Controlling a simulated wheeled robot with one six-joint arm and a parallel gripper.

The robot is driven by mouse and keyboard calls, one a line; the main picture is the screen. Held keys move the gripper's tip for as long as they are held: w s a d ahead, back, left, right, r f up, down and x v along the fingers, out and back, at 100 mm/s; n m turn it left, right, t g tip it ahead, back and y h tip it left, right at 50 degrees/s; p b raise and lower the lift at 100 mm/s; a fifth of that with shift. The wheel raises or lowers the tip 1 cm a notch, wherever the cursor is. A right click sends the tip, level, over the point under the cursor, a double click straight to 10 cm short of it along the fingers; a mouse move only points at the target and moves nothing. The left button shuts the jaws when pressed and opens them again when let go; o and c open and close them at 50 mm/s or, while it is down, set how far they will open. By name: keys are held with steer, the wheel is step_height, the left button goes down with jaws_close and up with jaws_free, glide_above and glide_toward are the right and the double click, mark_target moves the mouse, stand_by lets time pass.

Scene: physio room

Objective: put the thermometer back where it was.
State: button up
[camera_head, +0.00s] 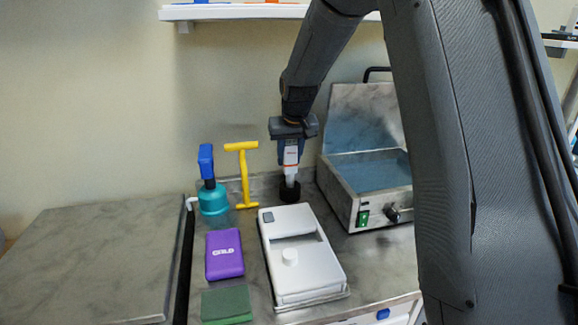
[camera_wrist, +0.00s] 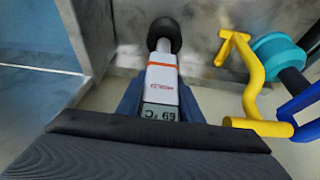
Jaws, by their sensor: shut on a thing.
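The thermometer (camera_head: 291,158) is a white stick with a red band and a black round end. My gripper (camera_head: 291,140) is shut on its upper part and holds it upright, black end down. The black end is at the counter behind the white device; I cannot tell whether it touches the surface. In the wrist view the thermometer (camera_wrist: 162,82) lies between my blue fingers, and its small grey display reads 69 with a C. The resting place it came from is not clearly marked in either view.
A steel box with open lid (camera_head: 350,190) stands right. A white device (camera_head: 318,262) lies in front. A yellow T-shaped tool (camera_head: 244,175), a teal pot with blue top (camera_head: 213,200), a purple case (camera_head: 224,262) and a green pad (camera_head: 227,303) are left. A shelf (camera_head: 240,12) hangs above.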

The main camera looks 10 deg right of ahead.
mark_target(289, 166)
steer(key=shift+f, duration=1.55)
steer(key=shift+f, duration=0.2)
steer(key=o, duration=1.1)
steer(key=shift+s+r, duration=0.15)
steer(key=shift+r, duration=0.4)
steer(key=b+v, duration=0.1)
steer(key=v, duration=0.9)
steer(key=shift+s+r, duration=0.15)
steer(key=shift+r, duration=0.25)
steer(key=shift+s+r, duration=0.1)
steer(key=shift+r, duration=0.1)
